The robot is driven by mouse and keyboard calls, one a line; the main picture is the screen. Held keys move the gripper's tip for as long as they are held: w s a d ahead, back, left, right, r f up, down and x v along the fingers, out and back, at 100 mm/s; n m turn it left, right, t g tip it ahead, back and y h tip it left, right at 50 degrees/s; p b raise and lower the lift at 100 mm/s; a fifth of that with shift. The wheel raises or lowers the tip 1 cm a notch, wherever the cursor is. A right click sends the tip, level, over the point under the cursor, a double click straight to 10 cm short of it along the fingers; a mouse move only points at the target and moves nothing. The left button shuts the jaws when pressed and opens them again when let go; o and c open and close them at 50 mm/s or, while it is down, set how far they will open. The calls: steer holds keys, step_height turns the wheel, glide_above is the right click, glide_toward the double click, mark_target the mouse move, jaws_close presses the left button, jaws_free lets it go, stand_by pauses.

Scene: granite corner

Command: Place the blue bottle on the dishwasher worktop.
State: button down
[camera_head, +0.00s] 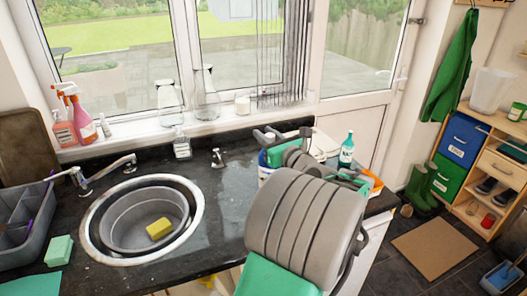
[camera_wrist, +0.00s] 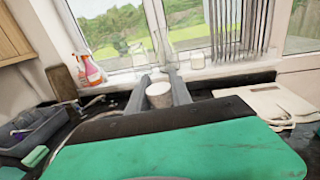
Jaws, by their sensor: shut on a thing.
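My gripper (camera_head: 266,138) is over the dark worktop, right of the sink, and is shut on the blue bottle (camera_head: 263,158). Only part of the bottle's blue side and white label shows, as my arm and fingers cover the rest. In the wrist view its pale round top (camera_wrist: 158,95) sits between the two grey fingers of my gripper (camera_wrist: 160,88). The worktop (camera_head: 225,190) is black speckled stone. I cannot tell whether the bottle's base touches it.
A teal bottle (camera_head: 347,149) stands right of my arm, near an orange item (camera_head: 372,183). A cream board (camera_wrist: 265,104) lies to the right. The round sink (camera_head: 145,218) holds a yellow sponge (camera_head: 159,228). A soap bottle (camera_head: 182,145) and tap (camera_head: 217,157) stand near the sill.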

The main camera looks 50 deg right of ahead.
steer(key=w+d+f+p, duration=0.1)
steer(key=w+d+f, duration=0.2)
steer(key=f, duration=0.6)
steer(key=shift+w+d, duration=0.2)
steer(key=shift+w, duration=0.3)
steer(key=shift+f, duration=0.15)
steer(key=c, duration=1.2)
jaws_free()
steer(key=shift+o, duration=0.2)
